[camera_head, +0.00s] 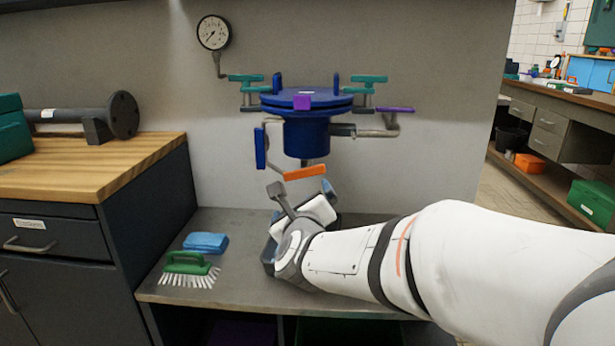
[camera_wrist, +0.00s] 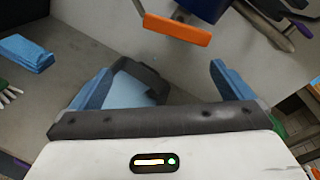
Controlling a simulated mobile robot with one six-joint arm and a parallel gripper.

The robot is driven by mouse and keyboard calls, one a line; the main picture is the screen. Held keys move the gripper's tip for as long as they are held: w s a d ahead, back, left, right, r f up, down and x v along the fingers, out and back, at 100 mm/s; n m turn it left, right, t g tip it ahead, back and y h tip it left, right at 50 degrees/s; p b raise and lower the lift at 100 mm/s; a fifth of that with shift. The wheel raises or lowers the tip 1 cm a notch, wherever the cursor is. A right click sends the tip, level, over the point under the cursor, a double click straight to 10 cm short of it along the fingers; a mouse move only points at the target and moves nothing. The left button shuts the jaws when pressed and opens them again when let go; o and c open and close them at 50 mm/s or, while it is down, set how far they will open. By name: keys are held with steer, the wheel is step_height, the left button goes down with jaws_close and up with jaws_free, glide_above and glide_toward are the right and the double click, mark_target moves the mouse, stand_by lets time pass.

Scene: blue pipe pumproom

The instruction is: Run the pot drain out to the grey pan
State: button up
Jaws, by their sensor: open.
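The dark blue pot (camera_head: 307,135) is mounted on the wall panel, with a bolted lid held by teal-handled clamps. Under it an orange lever (camera_head: 305,173) lies nearly level on the drain; in the wrist view the orange lever (camera_wrist: 178,28) is above and ahead of the fingers. My gripper (camera_head: 302,190) is open and empty below the lever, apart from it; its blue-padded fingers are spread in the wrist view (camera_wrist: 161,66). The grey pan (camera_wrist: 150,78) shows partly between the fingers; in the head view my wrist hides most of it.
A blue lever (camera_head: 261,148) and a purple lever (camera_head: 396,110) flank the pot. A gauge (camera_head: 214,33) is on the panel. A blue cloth (camera_head: 206,242) and green brush (camera_head: 188,264) lie on the shelf's left. A wooden counter (camera_head: 90,178) stands left.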

mark_target(304, 174)
steer(key=w+m, duration=0.1)
steer(key=w, duration=0.1)
steer(key=w+r+m+t+h+b, duration=0.1)
steer(key=w+m, duration=0.1)
steer(key=w, duration=0.1)
steer(key=w+r+m+h, duration=0.1)
steer(key=w+m, duration=0.1)
steer(key=w, duration=0.1)
steer(key=shift+a+r, duration=0.1)
steer(key=shift+r, duration=0.05)
steer(key=shift+c, duration=0.2)
steer(key=c, duration=0.7)
steer(key=shift+o, duration=0.2)
